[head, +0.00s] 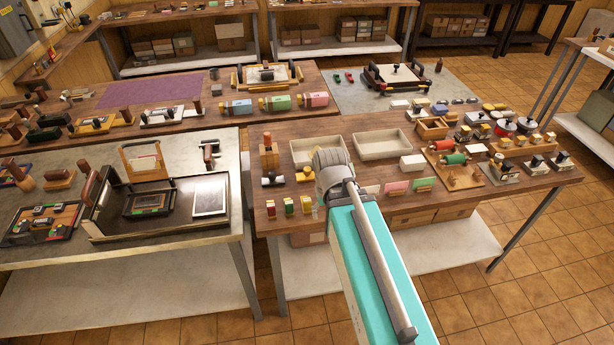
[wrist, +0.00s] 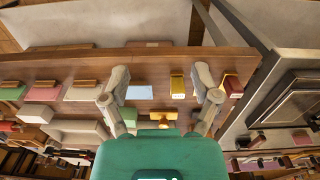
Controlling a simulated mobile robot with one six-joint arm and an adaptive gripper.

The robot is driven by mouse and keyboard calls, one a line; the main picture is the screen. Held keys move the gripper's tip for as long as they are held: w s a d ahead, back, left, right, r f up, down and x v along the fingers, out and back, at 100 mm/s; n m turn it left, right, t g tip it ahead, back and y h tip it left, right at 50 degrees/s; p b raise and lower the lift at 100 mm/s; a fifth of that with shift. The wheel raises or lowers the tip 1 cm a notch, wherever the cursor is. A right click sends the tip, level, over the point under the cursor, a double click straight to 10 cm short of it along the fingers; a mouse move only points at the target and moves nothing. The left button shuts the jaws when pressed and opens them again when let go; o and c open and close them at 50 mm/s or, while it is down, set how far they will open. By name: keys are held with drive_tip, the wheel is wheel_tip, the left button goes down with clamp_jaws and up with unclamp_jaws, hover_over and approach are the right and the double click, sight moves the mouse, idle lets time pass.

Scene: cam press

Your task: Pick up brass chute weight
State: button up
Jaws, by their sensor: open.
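A small brass-coloured piece with a knob (head: 305,174), likely the brass chute weight, stands on the wooden table left of my wrist. It also seems to show in the wrist view (wrist: 163,122), partly hidden behind my teal gripper housing. My gripper (wrist: 160,85) is open and empty, with its two grey fingers spread apart over the table. The brass piece shows between the finger bases, away from the fingertips. In the head view my arm and wrist hide most of the gripper.
Several small coloured blocks (head: 289,206) stand along the table's front edge. Coloured cards in holders (head: 397,186) stand right of my wrist. Two shallow cream trays (head: 382,144) lie behind it. A dark-framed press (head: 160,200) sits on the left bench.

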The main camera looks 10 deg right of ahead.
sight(310, 200)
drive_tip(key=w+f+n+h+b, duration=0.2)
drive_tip(key=w+n+b, duration=0.1)
drive_tip(key=w, duration=0.1)
drive_tip(key=w+a+f+n+h+b, duration=0.1)
drive_tip(key=w+f+n+h+b, duration=0.1)
drive_tip(key=w+n+b, duration=0.1)
drive_tip(key=w+a+f+n+t+h+b, duration=0.1)
drive_tip(key=w+f+n+h+b, duration=0.1)
drive_tip(key=w+n, duration=0.3)
drive_tip(key=shift+w+a+f+b, duration=0.15)
drive_tip(key=shift+w+f+b, duration=0.05)
drive_tip(key=shift+w+b, duration=0.5)
drive_tip(key=w+a+n+h+b, duration=0.1)
drive_tip(key=w+n, duration=0.1)
drive_tip(key=w+a+n+t+h+b, duration=0.1)
drive_tip(key=w+a+n+b, duration=0.1)
drive_tip(key=w+a+n+t+h+b, duration=0.1)
drive_tip(key=w+n+h, duration=0.1)
drive_tip(key=shift+w+a+f, duration=0.15)
drive_tip(key=shift+w+f, duration=0.1)
drive_tip(key=w+a+n+b, duration=0.1)
drive_tip(key=w+a+n+t+h+b, duration=0.1)
drive_tip(key=a+n, duration=0.1)
drive_tip(key=w+a+n+t+h+b, duration=0.1)
drive_tip(key=w, duration=0.1)
drive_tip(key=shift+a+r+n, duration=0.3)
drive_tip(key=shift+a+r, duration=0.05)
drive_tip(key=shift+w+a+r+n+b, duration=0.2)
drive_tip(key=shift+a+r+n+b, duration=0.05)
drive_tip(key=shift+a+n+b, duration=0.05)
